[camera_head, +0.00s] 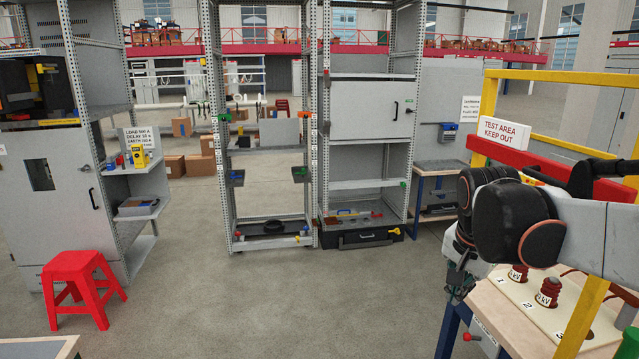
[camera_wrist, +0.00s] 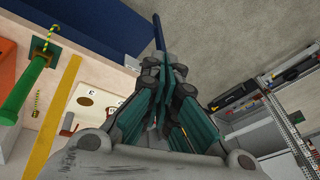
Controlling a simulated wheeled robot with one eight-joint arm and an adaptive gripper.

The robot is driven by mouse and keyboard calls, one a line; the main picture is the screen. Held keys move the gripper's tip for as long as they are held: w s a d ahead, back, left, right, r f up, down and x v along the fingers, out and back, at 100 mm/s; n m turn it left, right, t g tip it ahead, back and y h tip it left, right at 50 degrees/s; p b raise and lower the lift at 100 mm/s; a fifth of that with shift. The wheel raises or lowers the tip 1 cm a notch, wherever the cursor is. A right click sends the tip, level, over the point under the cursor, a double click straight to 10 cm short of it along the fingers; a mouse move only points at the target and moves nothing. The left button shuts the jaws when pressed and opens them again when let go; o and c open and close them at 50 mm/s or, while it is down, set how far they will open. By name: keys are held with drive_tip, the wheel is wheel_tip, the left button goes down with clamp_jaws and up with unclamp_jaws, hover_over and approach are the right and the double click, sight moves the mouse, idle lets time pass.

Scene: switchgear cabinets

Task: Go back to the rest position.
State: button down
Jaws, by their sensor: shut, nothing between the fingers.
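My arm comes in from the right in the head view. My gripper (camera_head: 452,290) hangs from it, pointing down, by the left edge of the wooden test table (camera_head: 485,300). In the wrist view my gripper (camera_wrist: 165,68) has its dark green fingers drawn together, with nothing held between them. A blue strip and bare grey floor lie beyond the fingertips there. My own arm links hide part of the table and the yellow frame in the head view.
Red-brown insulators (camera_head: 549,292) stand on the table, close to my gripper. A yellow frame (camera_head: 590,315) and a red beam with a "TEST AREA KEEP OUT" sign (camera_head: 506,132) stand around it. A red stool (camera_head: 82,285) is at the left. The middle floor (camera_head: 290,305) is clear.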

drive_tip(key=s+a+f+n+t, duration=0.2)
drive_tip(key=s+n, duration=0.3)
drive_tip(key=s, duration=0.3)
drive_tip(key=s+a+f+n+t+y, duration=0.1)
drive_tip(key=s+a+f+n, duration=0.1)
drive_tip(key=s+a+n, duration=0.3)
drive_tip(key=s, duration=0.3)
drive_tip(key=shift+s+f+n+t, duration=0.15)
drive_tip(key=shift+s+n+t, duration=0.15)
drive_tip(key=shift+n+t, duration=0.1)
